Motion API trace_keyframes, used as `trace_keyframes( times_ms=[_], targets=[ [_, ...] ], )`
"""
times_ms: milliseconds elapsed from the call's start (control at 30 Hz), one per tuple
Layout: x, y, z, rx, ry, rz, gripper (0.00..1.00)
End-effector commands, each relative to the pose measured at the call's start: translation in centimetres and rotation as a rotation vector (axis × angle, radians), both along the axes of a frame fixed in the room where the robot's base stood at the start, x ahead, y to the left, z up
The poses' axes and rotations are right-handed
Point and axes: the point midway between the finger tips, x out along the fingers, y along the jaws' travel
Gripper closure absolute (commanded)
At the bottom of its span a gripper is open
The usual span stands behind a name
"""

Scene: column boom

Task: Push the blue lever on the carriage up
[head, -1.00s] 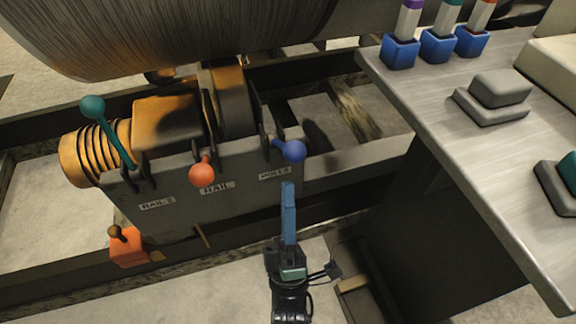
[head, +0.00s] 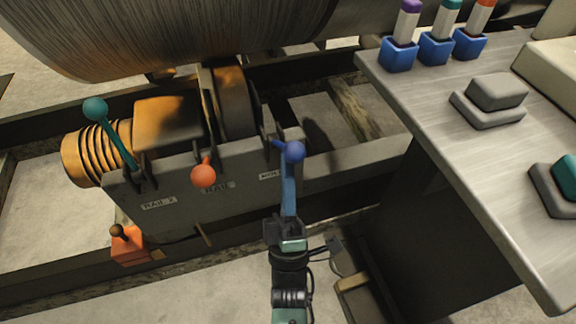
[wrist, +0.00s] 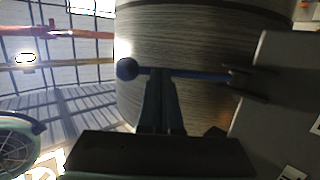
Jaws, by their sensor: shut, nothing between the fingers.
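The blue lever (head: 293,152) has a round ball knob and sticks out from the front of the grey carriage (head: 225,196), at its right end. In the wrist view the blue lever (wrist: 190,75) runs across the picture, with its knob at the left. My gripper (head: 289,168) is shut and empty, with its blue fingers pointing at the lever. In the head view its fingertips are just under the knob. In the wrist view my fingertips (wrist: 161,76) overlap the lever shaft beside the knob; I cannot tell whether they touch it.
A teal lever (head: 110,130) and a red-orange lever (head: 203,176) stand left on the same carriage. An orange box with a small knob (head: 129,246) is below. A grey table (head: 440,100) is close on the right. A large drum (head: 170,30) is behind.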

Motion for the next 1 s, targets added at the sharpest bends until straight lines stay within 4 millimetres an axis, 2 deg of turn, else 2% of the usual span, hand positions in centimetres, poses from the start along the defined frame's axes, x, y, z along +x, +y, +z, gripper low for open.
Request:
trace_keyframes(
  times_ms=[33,500,1000],
  targets=[
    [0.1,0.0,0.9,-0.005,0.015,-0.001,1.0],
    [2.1,0.6,4.9,-0.1,0.309,-0.001,1.0],
    [5.6,1.8,7.2,-0.216,0.659,-0.001,1.0]
  ],
)
